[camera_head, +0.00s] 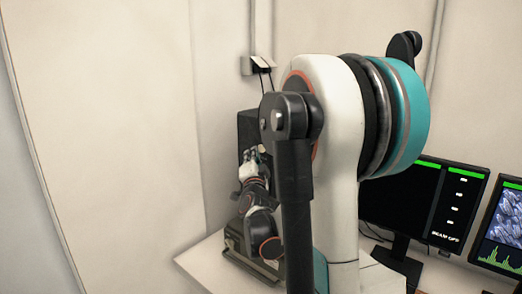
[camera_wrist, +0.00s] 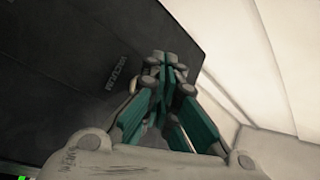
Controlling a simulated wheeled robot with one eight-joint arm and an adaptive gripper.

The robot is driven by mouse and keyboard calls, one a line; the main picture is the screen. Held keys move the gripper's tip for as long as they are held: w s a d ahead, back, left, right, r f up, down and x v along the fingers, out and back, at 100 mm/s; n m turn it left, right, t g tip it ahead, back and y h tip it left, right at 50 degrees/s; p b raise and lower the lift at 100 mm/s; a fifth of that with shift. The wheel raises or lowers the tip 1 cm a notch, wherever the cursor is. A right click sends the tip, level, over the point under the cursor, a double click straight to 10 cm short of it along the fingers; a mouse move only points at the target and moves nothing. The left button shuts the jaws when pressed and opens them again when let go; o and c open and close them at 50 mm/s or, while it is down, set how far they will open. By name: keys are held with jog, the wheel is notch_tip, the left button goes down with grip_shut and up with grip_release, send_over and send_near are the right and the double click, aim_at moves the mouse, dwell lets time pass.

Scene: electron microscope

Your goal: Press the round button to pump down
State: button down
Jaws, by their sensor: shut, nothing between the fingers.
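In the wrist view my gripper (camera_wrist: 164,62) is shut, its grey and teal fingers together with nothing between them. The fingertips are over the edge of a dark panel (camera_wrist: 60,65), right beside a "VACUUM" label (camera_wrist: 117,72). I cannot make out the round button; the fingers may hide it. In the head view my gripper (camera_head: 250,156) is small and in front of the upright dark unit (camera_head: 247,124). Whether the fingertips touch the panel I cannot tell.
A dark box (camera_head: 252,262) sits on the white table (camera_head: 207,262) below my gripper. A monitor (camera_head: 400,205) reading "BEAM OFF" and a second monitor (camera_head: 503,228) stand at the right. A pale wall is behind. My arm hides the middle of the head view.

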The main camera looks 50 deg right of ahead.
jog(key=shift+d, duration=0.15)
jog(key=shift+d, duration=0.25)
jog(key=shift+d, duration=0.4)
dwell(0.6)
jog(key=shift+a, duration=0.8)
jog(key=shift+s+a, duration=0.2)
jog(key=shift+a, duration=2.3)
